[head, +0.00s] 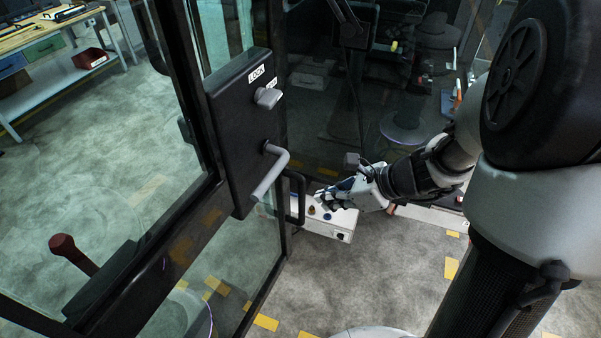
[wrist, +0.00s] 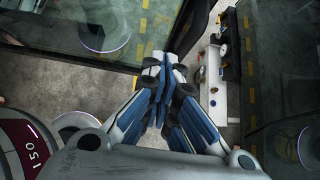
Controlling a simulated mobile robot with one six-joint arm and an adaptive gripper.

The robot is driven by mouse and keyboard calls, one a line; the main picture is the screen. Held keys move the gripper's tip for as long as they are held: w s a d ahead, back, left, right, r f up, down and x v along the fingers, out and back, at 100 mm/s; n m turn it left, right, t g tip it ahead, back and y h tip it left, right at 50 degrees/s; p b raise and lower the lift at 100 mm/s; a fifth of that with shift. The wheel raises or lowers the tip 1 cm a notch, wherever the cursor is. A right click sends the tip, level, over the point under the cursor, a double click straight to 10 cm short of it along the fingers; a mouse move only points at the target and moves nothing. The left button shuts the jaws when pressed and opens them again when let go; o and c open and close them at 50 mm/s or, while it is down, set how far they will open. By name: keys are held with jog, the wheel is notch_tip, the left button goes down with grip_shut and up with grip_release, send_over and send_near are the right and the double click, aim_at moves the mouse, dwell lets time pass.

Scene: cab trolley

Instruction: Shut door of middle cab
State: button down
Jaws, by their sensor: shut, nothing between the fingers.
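A black-framed glass door (head: 180,100) fills the left of the head view and stands open toward me. Its black lock panel (head: 228,125) carries a LOCK label, a grey knob (head: 267,97) and a bent grey handle (head: 270,172). A black pull handle (head: 298,198) sits by the door's edge. My gripper (head: 322,199) is shut and empty, just right of the black handle in the head view; I cannot tell whether it touches anything. In the wrist view the closed blue-and-white fingers (wrist: 158,70) lie beside a dark-framed glass pane (wrist: 95,35).
A white box with buttons (head: 340,224) is below and beside my gripper; a white console also shows in the wrist view (wrist: 214,80). Dark cab glass (head: 325,100) stands behind. A red-knobbed lever (head: 66,246) is at lower left. Grey floor (head: 360,275) is clear in front.

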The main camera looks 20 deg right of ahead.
jog(key=b+x, duration=0.1)
jog(key=x, duration=0.3)
jog(key=a+r+b+x, duration=0.1)
jog(key=x, duration=0.3)
jog(key=w+r+b+x, duration=0.1)
jog(key=x, duration=0.3)
jog(key=shift+a, duration=0.25)
jog(key=shift+w, duration=0.1)
